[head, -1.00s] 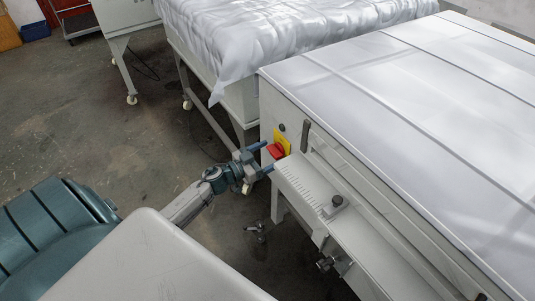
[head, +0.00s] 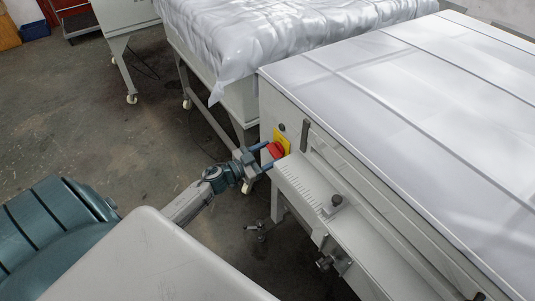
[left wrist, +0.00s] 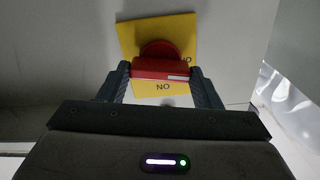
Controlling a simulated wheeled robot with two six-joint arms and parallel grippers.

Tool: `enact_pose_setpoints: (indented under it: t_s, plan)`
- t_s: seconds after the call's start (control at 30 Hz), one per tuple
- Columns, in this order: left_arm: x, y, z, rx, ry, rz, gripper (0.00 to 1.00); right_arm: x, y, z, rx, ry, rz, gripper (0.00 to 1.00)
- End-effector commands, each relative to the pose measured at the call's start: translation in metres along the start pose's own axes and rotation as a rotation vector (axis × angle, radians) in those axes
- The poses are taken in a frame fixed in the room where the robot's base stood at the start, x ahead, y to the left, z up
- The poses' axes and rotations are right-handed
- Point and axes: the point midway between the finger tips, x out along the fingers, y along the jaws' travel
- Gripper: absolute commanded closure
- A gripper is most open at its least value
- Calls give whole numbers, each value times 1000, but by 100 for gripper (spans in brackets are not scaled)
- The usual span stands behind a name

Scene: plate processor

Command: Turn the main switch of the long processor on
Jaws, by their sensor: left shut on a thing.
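The long processor (head: 400,95) is a pale machine on the right in the head view. Its main switch (head: 277,150) is a red knob on a yellow plate (head: 282,136) at the near end of the machine. My left gripper (head: 266,156) reaches it from the left. In the left wrist view, my left gripper (left wrist: 160,78) is shut on the red switch knob (left wrist: 158,66), one finger on each side. The knob's bar lies across the picture, with a pale mark at its right end. My right gripper is not in view.
A narrow ledge (head: 305,185) with a dark knob (head: 337,200) runs along the processor just right of my gripper. A cloth-covered table (head: 285,35) on castors stands behind. The concrete floor (head: 75,110) to the left is clear.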

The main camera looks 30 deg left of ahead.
Motion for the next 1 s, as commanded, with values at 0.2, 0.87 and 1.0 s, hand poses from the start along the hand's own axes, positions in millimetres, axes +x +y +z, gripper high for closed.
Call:
enact_pose_setpoints:
  t_s: [0.2, 0.87, 1.0]
  plan:
    - [0, 0, 0, 198, 0, 1, 65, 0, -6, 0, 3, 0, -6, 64]
    - [0, 2, 3, 826, 0, 2, 65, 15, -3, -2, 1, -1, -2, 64]
    - [0, 2, 3, 958, 0, 1, 65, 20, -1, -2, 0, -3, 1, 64]
